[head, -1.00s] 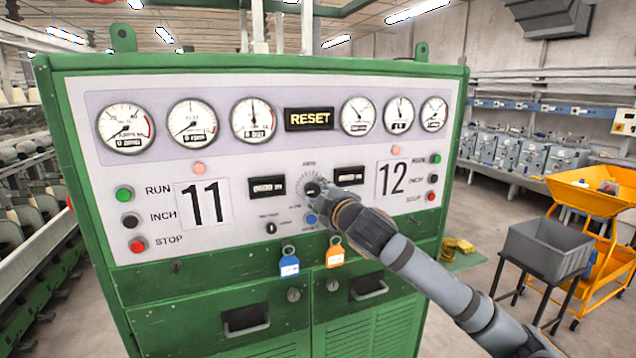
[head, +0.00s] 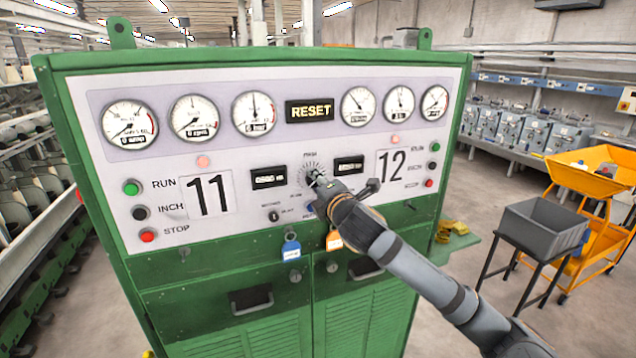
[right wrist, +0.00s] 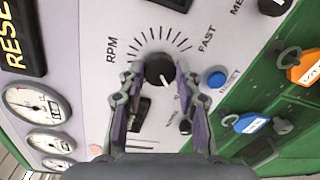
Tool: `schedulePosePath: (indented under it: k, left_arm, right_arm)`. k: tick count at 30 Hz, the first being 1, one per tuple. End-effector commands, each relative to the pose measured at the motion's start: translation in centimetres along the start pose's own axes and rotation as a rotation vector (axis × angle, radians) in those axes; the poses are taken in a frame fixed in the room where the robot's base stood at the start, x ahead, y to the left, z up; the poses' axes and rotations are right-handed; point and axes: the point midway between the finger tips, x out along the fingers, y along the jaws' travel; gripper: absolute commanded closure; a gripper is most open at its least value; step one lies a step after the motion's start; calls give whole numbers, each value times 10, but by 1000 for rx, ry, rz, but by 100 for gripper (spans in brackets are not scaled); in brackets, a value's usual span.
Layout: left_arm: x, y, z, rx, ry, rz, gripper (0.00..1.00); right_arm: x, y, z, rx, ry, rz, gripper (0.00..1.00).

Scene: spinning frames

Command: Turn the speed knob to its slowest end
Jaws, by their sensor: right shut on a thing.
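The round black speed knob (right wrist: 160,70) sits on the light grey panel (head: 130,245) of a green cabinet, inside a ring of tick marks. In the right wrist view, RPM and FAST are printed beside the ring, and the knob's white pointer line slants toward the lower right of the picture. My right gripper (right wrist: 160,82) is shut on the knob, one finger on each side. In the head view my right gripper (head: 315,180) covers most of the knob. My left gripper is not in view.
A blue button (right wrist: 216,79) is close beside the knob. Blue (head: 291,250) and orange (head: 334,241) tags hang below.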

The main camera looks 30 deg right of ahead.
Motion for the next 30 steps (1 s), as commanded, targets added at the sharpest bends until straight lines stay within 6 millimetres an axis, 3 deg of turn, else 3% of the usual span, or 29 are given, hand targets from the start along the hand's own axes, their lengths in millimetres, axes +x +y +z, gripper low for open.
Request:
schedulePosePath:
  k: [17, 18, 21, 23, 30]
  left_arm:
    - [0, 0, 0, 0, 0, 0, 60]
    - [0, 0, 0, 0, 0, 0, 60]
    - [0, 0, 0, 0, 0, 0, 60]
    - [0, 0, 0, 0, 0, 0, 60]
    - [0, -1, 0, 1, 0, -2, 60]
  right_arm:
    - [0, -1, 0, -33, -2, -3, 98]
    - [0, -1, 0, -32, -2, -3, 63]
    - [0, -1, 0, -32, -2, -3, 50]
    - [0, -1, 0, -32, -2, -3, 43]
    - [0, 0, 0, -31, -2, -2, 43]
